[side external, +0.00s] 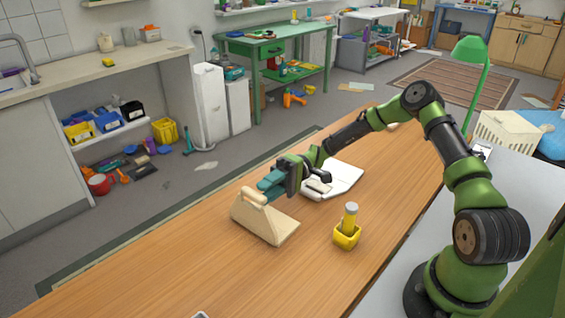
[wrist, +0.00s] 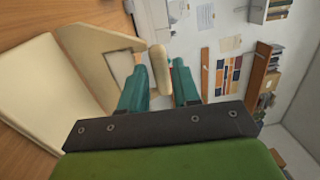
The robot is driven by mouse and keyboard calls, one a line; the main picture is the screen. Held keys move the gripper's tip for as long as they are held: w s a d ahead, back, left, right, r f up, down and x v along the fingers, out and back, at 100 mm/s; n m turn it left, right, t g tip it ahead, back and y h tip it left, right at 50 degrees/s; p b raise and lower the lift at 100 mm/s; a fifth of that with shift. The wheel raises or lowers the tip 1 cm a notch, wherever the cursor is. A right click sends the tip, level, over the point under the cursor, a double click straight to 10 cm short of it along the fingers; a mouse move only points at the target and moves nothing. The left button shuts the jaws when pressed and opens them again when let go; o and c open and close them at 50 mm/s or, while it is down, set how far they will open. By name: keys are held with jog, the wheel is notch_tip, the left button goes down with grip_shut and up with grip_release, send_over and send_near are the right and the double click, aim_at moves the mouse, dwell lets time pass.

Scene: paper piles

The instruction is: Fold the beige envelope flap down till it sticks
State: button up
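The beige envelope (side external: 272,226) lies on the wooden table, and its flap stands raised at the left end. A rounded beige bar (side external: 253,197) runs along the top of the flap. In the wrist view the flap panel (wrist: 85,45) and the pale envelope body (wrist: 45,90) are at left, and the bar (wrist: 158,68) shows between my fingers. My gripper (side external: 264,187) has teal fingers held apart at the flap's top; it also shows in the wrist view (wrist: 158,75). Whether either finger touches the bar is unclear.
A white paper pile or open folder (side external: 340,180) lies behind and right of the envelope, partly hidden by my gripper. A yellow holder (side external: 347,237) with a cylinder in it stands to the right.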

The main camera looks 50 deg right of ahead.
jog(key=shift+w+d+f, duration=0.1)
jog(key=shift+d, duration=1.1)
jog(key=shift+w+d+f, duration=0.1)
jog(key=shift+d, duration=1.05)
jog(key=shift+o, duration=0.3)
jog(key=o, duration=0.5)
jog(key=d, duration=0.8)
jog(key=shift+w+f, duration=0.25)
